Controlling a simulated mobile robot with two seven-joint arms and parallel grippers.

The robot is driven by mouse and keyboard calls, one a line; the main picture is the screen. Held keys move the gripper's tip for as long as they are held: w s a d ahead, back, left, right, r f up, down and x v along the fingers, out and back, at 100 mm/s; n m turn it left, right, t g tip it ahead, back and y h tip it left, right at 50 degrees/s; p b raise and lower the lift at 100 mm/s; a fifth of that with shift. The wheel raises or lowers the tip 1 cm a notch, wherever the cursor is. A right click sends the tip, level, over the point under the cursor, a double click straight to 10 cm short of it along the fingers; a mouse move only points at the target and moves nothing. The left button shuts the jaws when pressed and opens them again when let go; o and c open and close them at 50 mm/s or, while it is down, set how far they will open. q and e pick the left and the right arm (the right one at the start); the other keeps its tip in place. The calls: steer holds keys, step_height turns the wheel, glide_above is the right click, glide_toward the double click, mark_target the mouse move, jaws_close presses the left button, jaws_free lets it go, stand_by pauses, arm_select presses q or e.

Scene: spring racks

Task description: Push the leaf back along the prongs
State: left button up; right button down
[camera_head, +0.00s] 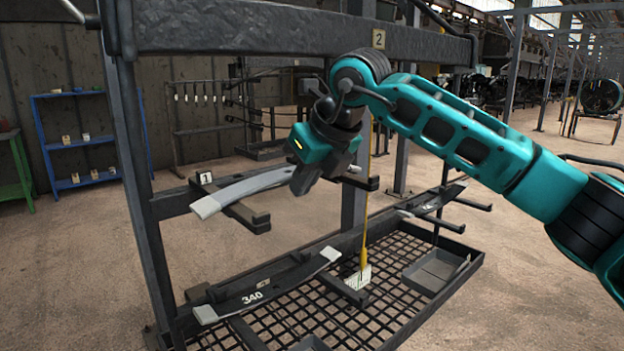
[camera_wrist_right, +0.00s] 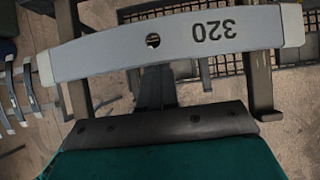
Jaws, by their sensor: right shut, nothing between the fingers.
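A grey curved leaf (camera_head: 240,189) with pale ends rests across the two upper prongs, the left one (camera_head: 252,218) and the right one (camera_head: 366,182). In the right wrist view the leaf (camera_wrist_right: 105,54) shows the number 320 and a centre hole, and lies across both prongs. My right gripper (camera_head: 299,186) is shut and empty, in front of the leaf's middle and hiding part of it. In the right wrist view the dark gripper front (camera_wrist_right: 163,122) lies below the leaf's near edge, with a gap in the picture. Contact cannot be told. My left gripper is out of view.
A darker leaf marked 340 (camera_head: 262,288) lies on lower prongs. A mesh shelf (camera_head: 390,312) with a grey tray (camera_head: 432,270) is below. A yellow strip (camera_head: 364,245) hangs by the rack's upper beam (camera_head: 250,28). A blue shelf (camera_head: 75,145) stands behind, left.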

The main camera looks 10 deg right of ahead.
mark_target(289, 171)
steer(key=shift+w+a+r+p, duration=0.1)
steer(key=shift+w+a+p, duration=0.5)
steer(key=shift+w+p, duration=0.2)
steer(key=shift+w+a+r+p, duration=0.1)
steer(key=shift+w+a+p, duration=0.5)
steer(key=shift+w, duration=0.3)
steer(key=shift+w+a+f+p, duration=0.1)
steer(key=shift+w+a+p, duration=0.3)
steer(key=shift+w, duration=0.3)
steer(key=shift+f+b, duration=0.15)
steer(key=shift+b, duration=0.2)
steer(key=shift+s+d+f+b, duration=0.1)
steer(key=shift+s+d+b, duration=0.3)
steer(key=shift+s+b, duration=0.25)
steer(key=s+b, duration=0.1)
steer(key=s+d+b, duration=0.2)
steer(key=shift+s+d+r, duration=0.2)
steer(key=shift+s+d, duration=0.05)
steer(key=shift+s, duration=0.1)
